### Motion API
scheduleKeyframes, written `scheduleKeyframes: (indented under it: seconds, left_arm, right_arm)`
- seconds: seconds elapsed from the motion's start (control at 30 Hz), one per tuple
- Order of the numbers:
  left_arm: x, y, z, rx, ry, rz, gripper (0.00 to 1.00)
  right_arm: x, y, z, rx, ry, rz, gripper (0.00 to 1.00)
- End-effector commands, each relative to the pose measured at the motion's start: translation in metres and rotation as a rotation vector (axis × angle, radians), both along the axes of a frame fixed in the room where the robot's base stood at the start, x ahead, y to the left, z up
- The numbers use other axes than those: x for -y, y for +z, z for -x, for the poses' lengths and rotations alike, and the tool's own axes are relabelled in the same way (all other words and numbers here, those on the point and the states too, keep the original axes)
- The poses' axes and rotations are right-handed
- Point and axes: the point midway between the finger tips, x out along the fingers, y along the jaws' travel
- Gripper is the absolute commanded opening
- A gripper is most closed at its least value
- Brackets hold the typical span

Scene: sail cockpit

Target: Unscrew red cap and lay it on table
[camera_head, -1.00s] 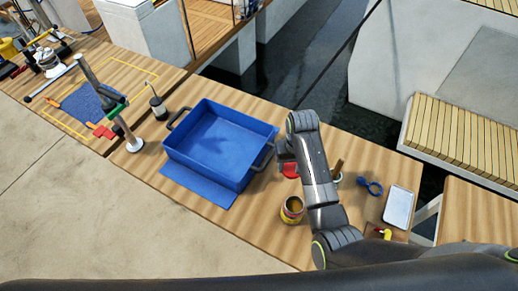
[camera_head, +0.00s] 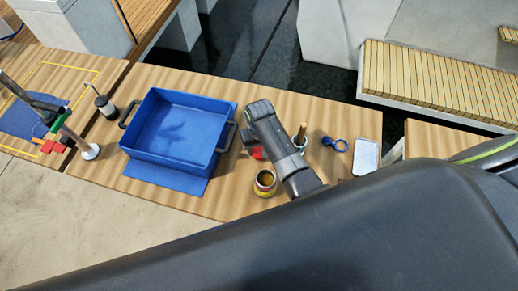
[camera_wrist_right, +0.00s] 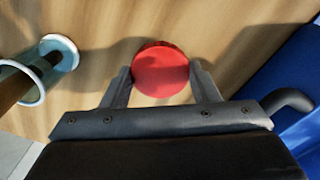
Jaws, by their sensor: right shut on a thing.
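The red cap (camera_wrist_right: 160,68) is a round red disc between the fingers of my right gripper (camera_wrist_right: 162,82) in the right wrist view. The gripper is shut on it, with a fingertip at each side. In the head view, only a small part of the red cap (camera_head: 257,154) shows beside my right gripper (camera_head: 250,146), low over the wooden table (camera_head: 330,112). What is directly under the cap is hidden, so I cannot tell whether it touches the table. An open yellow and red can (camera_head: 265,183) with brown contents stands nearby. My left gripper is not in view.
A blue tray (camera_head: 142,148) on a blue mat stands left of the right gripper. A cup with a wooden-handled tool (camera_head: 301,141), a blue ring-shaped item (camera_head: 336,144) and a white tray (camera_head: 367,156) lie to its right. My dark arm covers the lower right.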

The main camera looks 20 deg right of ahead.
Motion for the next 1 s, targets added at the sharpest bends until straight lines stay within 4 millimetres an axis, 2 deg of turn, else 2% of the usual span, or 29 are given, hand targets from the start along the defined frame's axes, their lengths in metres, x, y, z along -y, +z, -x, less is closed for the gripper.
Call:
scheduleKeyframes:
  seconds: [0.2,0.63,0.67,0.7,0.8,1.0]
  left_arm:
    - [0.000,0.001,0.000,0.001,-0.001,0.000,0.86]
    - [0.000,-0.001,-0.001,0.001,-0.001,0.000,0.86]
    - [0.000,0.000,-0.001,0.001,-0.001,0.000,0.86]
    - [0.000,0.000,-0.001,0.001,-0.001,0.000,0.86]
    - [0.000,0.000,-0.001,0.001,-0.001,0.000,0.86]
    - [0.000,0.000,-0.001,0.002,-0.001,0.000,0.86]
  right_arm:
    - [0.000,-0.023,0.000,-0.002,0.001,0.001,0.27]
    - [0.000,-0.029,0.000,-0.001,0.000,0.000,0.27]
    - [0.000,-0.029,0.000,-0.001,0.000,0.000,0.57]
    - [0.000,-0.028,0.000,0.000,0.000,0.000,0.62]
    - [0.000,-0.028,0.000,0.000,0.000,0.000,0.76]
    - [0.000,-0.028,0.000,-0.001,0.000,0.000,0.77]
